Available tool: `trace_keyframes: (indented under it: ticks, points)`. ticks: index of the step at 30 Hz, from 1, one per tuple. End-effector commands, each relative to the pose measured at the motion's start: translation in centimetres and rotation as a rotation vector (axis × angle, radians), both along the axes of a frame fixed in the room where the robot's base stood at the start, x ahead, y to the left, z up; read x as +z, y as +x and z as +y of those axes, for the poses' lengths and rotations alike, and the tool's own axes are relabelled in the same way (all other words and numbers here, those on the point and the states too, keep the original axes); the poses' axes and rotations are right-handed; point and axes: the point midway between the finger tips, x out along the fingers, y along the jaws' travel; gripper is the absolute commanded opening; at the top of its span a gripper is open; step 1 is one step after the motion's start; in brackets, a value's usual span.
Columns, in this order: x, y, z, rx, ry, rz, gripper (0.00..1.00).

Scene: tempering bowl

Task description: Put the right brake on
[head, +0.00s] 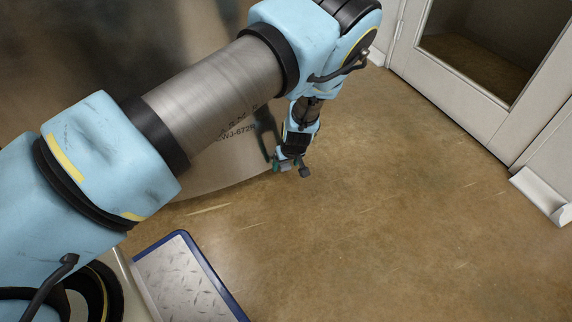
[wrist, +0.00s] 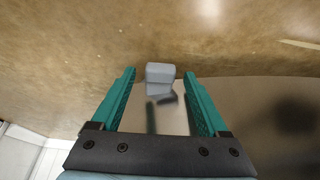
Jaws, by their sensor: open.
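A grey block-shaped piece (wrist: 160,74), likely the brake, shows at the edge of a large steel surface (wrist: 262,120) in the wrist view. In the head view a small dark grey piece (head: 305,172) shows at my gripper's tip. My gripper (wrist: 161,82) is open, with one teal finger on each side of the grey block. A gap shows between each finger and the block. My gripper (head: 289,163) is small in the head view, close to the steel surface's lower edge (head: 225,181). How the block is mounted cannot be seen.
The steel surface mirrors my gripper and carries dark lettering (head: 236,130). Brown floor (head: 350,240) is open to the right and below. A white door frame (head: 480,120) with a dark pane stands at upper right. A white wedge-like piece (head: 541,195) is at the right edge.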

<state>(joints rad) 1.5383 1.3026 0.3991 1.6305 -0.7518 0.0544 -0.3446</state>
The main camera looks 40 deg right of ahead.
Motion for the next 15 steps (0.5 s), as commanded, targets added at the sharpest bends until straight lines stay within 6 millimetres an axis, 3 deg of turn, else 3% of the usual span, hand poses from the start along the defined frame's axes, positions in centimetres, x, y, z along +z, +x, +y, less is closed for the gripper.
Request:
trace_keyframes:
  ticks: [2, 15]
  points:
    - [0.01, -0.01, 0.01, 0.0, 0.0, 0.0, 0.74]
    - [0.01, -0.03, 0.02, 0.0, 0.0, 0.001, 0.25]
